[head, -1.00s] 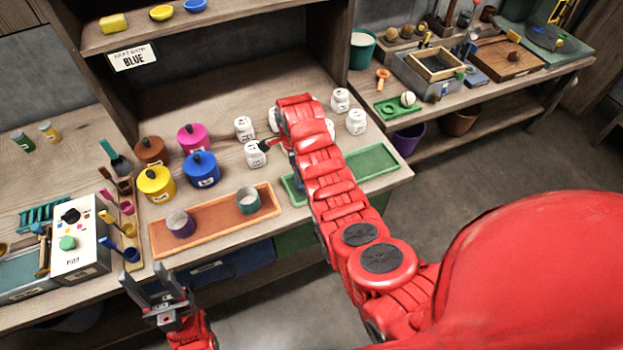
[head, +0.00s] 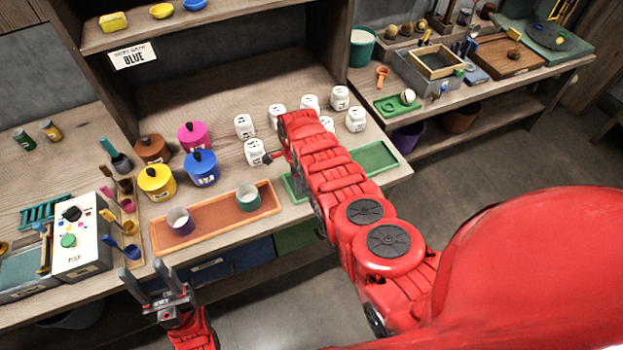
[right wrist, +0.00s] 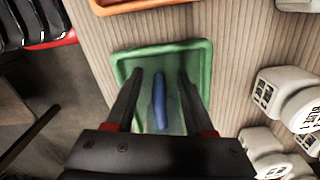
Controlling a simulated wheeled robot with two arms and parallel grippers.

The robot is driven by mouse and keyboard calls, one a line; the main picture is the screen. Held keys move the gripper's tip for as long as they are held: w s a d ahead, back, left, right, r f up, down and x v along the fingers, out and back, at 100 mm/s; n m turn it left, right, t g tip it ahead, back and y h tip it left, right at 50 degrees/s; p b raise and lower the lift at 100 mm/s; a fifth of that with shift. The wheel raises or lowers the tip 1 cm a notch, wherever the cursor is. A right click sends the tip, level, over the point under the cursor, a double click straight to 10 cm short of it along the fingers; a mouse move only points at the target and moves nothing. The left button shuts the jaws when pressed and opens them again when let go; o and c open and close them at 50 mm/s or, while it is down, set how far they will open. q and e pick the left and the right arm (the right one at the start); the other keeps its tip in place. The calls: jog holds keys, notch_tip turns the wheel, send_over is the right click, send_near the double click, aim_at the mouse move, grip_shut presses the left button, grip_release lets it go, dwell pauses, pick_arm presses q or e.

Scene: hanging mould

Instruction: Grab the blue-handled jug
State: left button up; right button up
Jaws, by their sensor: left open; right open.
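The blue handle of the jug (right wrist: 160,103) shows in the right wrist view, over the green tray (right wrist: 204,52). The jug's body is hard to make out around it. My right gripper (right wrist: 159,78) is open, with one finger on each side of the blue handle; I cannot tell whether they touch it. In the head view my red right arm hides the jug and most of this gripper. The green tray (head: 374,160) shows there on both sides of the arm. My left gripper (head: 143,269) is open and empty in front of the counter's edge.
White jars (head: 244,126) stand behind and beside the right arm; some (right wrist: 285,92) are right of the gripper. An orange tray (head: 212,222) with two cups lies to the left. Coloured pots (head: 201,168) stand behind it.

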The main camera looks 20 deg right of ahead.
grip_shut()
dwell(0.3)
dwell(1.2)
